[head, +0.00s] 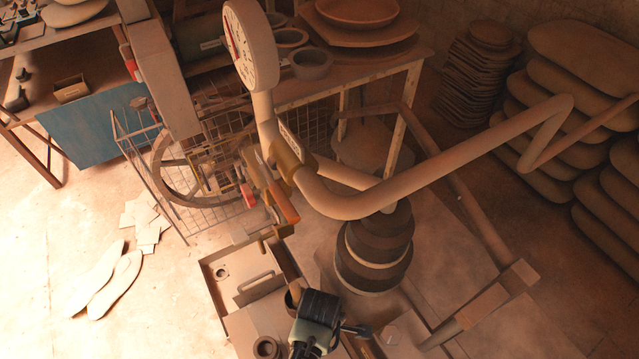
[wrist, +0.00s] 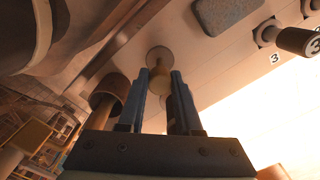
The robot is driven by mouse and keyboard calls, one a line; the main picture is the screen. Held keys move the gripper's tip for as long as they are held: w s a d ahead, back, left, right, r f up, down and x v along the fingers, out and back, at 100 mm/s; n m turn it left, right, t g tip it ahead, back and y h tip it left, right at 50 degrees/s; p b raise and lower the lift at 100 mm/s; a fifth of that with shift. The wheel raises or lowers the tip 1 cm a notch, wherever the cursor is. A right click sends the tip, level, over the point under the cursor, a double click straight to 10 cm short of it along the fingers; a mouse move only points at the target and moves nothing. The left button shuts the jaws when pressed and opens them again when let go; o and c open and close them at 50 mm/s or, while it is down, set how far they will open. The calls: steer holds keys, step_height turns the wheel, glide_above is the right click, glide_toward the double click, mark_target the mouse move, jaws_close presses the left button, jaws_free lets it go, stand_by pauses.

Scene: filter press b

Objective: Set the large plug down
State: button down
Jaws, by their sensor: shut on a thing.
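In the wrist view, the two bluish fingers of my gripper (wrist: 162,82) are closed on a tan plug (wrist: 158,58), a short cylinder with a round end. Its lower part is hidden between the fingers. I take this to be the large plug; its full size cannot be judged. In the head view, my gripper (head: 314,322) is at the bottom centre, right of an open metal box; its fingertips and the plug are hidden there. A pale flat surface lies beyond the plug, and whether the plug touches it I cannot tell.
The open box (head: 208,278) has a handle inside. A round socket (head: 267,347) stands left of my gripper. A thick bent pipe with a gauge (head: 250,45) spans above. Stacked dark discs (head: 372,262) stand behind. A dark knob marked 3 (wrist: 296,40) is at the wrist view's upper right.

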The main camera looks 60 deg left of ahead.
steer(key=shift+f, duration=0.2)
steer(key=c, duration=0.6)
jaws_free()
steer(key=shift+r, duration=0.15)
